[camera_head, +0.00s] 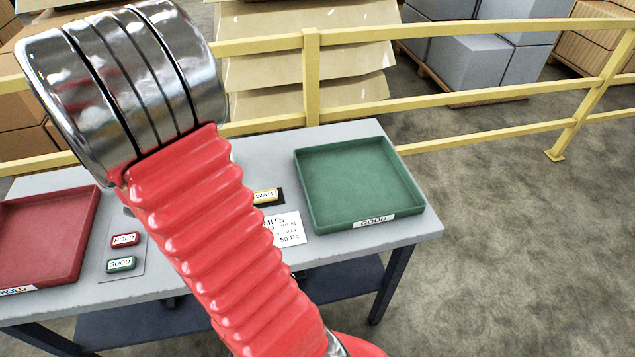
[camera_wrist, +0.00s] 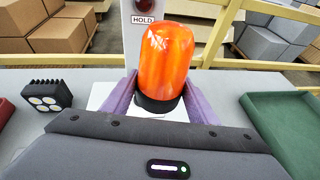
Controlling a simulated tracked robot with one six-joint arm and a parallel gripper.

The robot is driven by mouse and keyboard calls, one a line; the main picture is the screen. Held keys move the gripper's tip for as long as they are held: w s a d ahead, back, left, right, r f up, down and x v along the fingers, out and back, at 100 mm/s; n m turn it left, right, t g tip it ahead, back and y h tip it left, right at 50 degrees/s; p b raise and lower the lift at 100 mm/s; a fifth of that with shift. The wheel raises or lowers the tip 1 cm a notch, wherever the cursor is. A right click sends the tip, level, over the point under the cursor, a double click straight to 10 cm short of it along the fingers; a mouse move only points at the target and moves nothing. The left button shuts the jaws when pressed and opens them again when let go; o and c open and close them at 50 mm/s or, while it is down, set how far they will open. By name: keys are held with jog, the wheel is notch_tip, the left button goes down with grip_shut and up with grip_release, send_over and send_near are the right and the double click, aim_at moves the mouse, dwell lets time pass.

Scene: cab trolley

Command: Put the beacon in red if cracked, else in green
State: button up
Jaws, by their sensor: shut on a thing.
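The beacon (camera_wrist: 167,60) has an orange dome and a black base. It is upright in the wrist view, between the purple fingers of my gripper (camera_wrist: 161,95), which is shut on it. Glossy highlights show on the dome; I cannot make out a clear crack on the visible side, and its far side is hidden. The green tray (camera_head: 358,182), labelled GOOD, is empty on the right of the table. The red tray (camera_head: 45,238), labelled HOLD, is at the left; its visible part is empty. My arm hides the gripper and beacon in the head view.
A black work lamp (camera_wrist: 47,97) stands left of the beacon. A panel with a dark red lamp (camera_wrist: 141,4) marked HOLD stands behind it. Red HOLD (camera_head: 125,240) and green GOOD (camera_head: 121,264) buttons sit by the red tray. Yellow railing (camera_head: 450,132) runs behind the table.

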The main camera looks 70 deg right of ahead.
jog(key=s+d+m+g, duration=0.55)
jog(key=s+d, duration=0.55)
jog(key=s, duration=0.4)
jog(key=m+g, duration=0.4)
jog(key=g, duration=0.1)
send_over(322, 170)
jog(key=shift+f+n+y, duration=0.2)
jog(key=shift+n+y, duration=0.05)
jog(key=shift+y, duration=0.25)
jog(key=shift+f, duration=2.9)
jog(key=shift+f, duration=0.1)
jog(key=shift+f, duration=2)
jog(key=shift+f, duration=0.1)
jog(key=o, duration=0.9)
